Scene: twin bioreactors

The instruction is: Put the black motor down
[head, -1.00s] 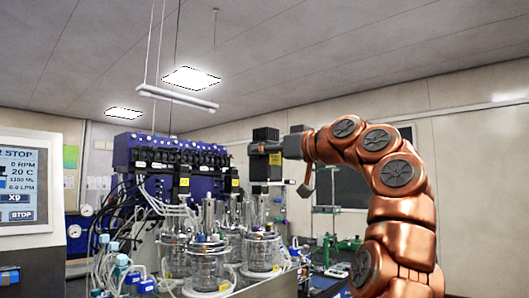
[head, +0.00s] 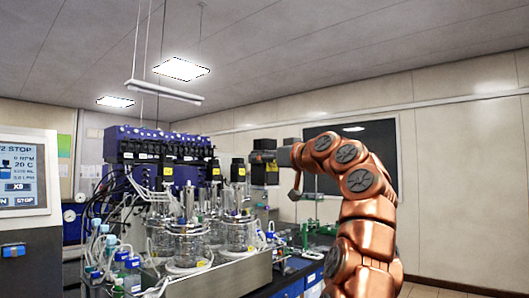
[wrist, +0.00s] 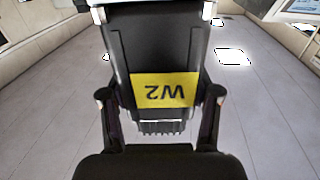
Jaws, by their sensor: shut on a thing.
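My gripper (head: 262,157) is shut on the black motor (head: 264,144), a dark block with a yellow label on its lower part. I hold it in the air, to the right of the bioreactors and above bench height. In the wrist view the motor (wrist: 160,50) fills the top middle between my two fingers (wrist: 160,112). Its yellow label reads W2 upside down, with a ribbed end below it. In the head view the arm and gripper cover part of the motor.
Glass bioreactor vessels (head: 185,240) with tubing stand on the bench at centre left, with other black, yellow-labelled motors (head: 238,170) above them. A blue pump unit (head: 160,143) stands behind. Green stands (head: 310,232) are on the bench at right. A screen (head: 25,178) is at far left.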

